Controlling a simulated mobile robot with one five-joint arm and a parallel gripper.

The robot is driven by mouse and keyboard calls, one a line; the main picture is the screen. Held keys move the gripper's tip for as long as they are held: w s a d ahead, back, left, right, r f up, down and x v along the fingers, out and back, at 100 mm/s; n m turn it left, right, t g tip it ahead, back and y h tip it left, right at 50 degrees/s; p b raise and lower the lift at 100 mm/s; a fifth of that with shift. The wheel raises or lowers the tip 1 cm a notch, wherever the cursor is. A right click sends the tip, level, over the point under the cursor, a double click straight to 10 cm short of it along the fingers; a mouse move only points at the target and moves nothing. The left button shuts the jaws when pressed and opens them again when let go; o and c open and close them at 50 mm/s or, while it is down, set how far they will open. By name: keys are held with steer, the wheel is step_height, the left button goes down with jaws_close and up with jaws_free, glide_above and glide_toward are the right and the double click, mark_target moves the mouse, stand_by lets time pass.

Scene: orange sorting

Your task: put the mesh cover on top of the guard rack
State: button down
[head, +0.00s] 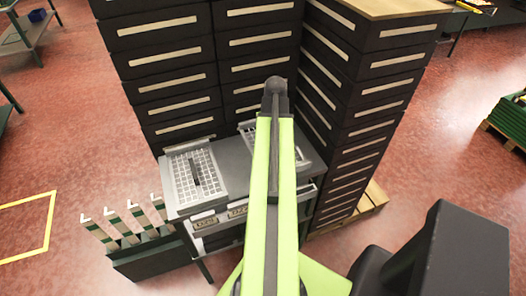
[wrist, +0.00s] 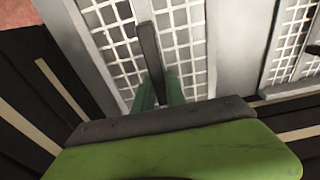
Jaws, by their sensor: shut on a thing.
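The mesh cover (head: 250,139) is a pale grid panel in a grey frame, partly hidden behind my arm in the head view. In the wrist view its mesh (wrist: 190,45) and dark upright handle (wrist: 150,45) show close up. My gripper (wrist: 160,90) has its green fingers shut on that handle; in the head view my arm hides it. A grey rack (head: 228,160) with labels on its front lies below, seemingly the guard rack. A second mesh cover (head: 205,180) with a dark handle lies on its left side. I cannot tell whether the held cover touches the rack.
Tall stacks of black drawers (head: 165,65) stand close behind the rack, and another stack (head: 365,110) stands to its right. A dark green box (head: 150,255) with upright pieces stands at the rack's left. Open red floor (head: 70,130) lies farther left.

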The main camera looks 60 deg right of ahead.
steer(key=shift+w+a+f, duration=0.1)
steer(key=shift+w+f, duration=0.2)
steer(key=shift+w, duration=0.2)
steer(key=shift+w+f, duration=0.25)
steer(key=shift+w, duration=0.25)
step_height(320, 180, down, 4)
steer(key=b, duration=0.4)
steer(key=shift+f+b, duration=0.2)
steer(key=shift+b, duration=0.15)
steer(key=shift+r, duration=0.25)
steer(key=shift+f, duration=0.2)
steer(key=c, duration=1.4)
jaws_free()
steer(key=shift+o, duration=0.2)
step_height(320, 180, up, 12)
steer(key=s+p, duration=0.1)
steer(key=p, duration=1.1)
steer(key=shift+a+r, duration=0.15)
steer(key=shift+a, duration=0.25)
steer(key=shift+s, duration=0.1)
